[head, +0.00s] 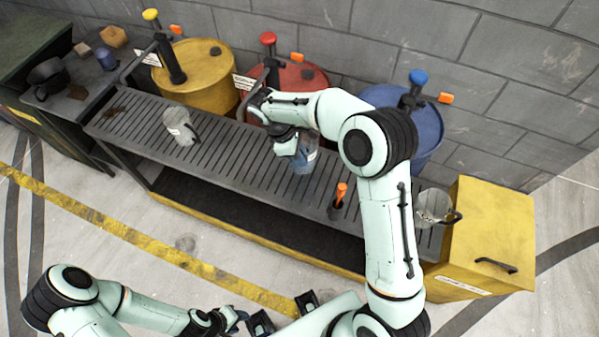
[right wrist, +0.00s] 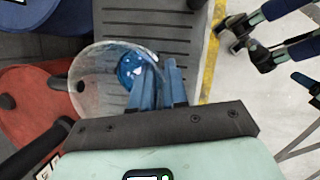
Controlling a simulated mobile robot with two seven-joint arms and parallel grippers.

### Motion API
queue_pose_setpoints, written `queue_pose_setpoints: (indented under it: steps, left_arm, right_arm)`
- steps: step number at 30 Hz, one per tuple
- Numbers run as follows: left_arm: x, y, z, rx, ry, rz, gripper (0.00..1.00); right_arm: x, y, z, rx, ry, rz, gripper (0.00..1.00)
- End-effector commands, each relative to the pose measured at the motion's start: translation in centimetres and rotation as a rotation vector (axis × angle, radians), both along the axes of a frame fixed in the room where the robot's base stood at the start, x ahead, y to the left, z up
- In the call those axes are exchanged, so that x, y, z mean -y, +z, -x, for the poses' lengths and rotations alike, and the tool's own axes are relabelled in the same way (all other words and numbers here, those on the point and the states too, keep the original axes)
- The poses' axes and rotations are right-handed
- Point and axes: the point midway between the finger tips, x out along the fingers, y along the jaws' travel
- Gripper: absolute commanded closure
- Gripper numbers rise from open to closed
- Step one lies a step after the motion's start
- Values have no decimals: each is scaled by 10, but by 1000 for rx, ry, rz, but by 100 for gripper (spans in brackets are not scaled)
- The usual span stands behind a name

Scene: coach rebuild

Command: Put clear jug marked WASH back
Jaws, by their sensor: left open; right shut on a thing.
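A clear jug with blue in its bottom (head: 304,160) is at my right gripper (head: 295,150), over the slatted bench; the arm hides part of it. In the right wrist view my right gripper (right wrist: 160,88) is shut on this jug (right wrist: 95,78), its blue fingers at the rim side. A second clear jug with a white label (head: 177,124) stands on the bench at the left. A third clear jug (head: 432,206) stands at the bench's right end. The labels are too small to read, so I cannot tell which says WASH. My left gripper (head: 284,312) is open and empty in front of the bench.
Yellow (head: 205,85), red (head: 310,82) and blue (head: 425,125) drums with pumps stand behind the slatted bench (head: 235,160). An orange-handled tool (head: 340,196) stands near the bench's front edge. A yellow cabinet (head: 490,235) is at the right. A dark table with small items is at the left.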

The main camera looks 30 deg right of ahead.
Motion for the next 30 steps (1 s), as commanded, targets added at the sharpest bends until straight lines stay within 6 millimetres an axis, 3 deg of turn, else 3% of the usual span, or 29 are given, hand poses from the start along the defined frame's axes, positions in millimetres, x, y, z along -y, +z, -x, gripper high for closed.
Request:
queue_pose_setpoints:
  steps: [4, 13, 19, 30]
  left_arm:
    - [0, -3, 2, -2, 0, 0, 57]
    - [0, -5, 3, -2, 0, 0, 57]
    - [0, -6, 4, -3, 0, 0, 57]
    - [0, -7, 4, -5, 0, -1, 57]
  right_arm:
    - [0, -31, 0, -2, -1, 0, 100]
    - [0, -53, 0, 0, -1, 1, 100]
    - [0, -82, 0, -1, 0, 0, 100]
    - [0, -88, -1, 2, -1, 0, 100]
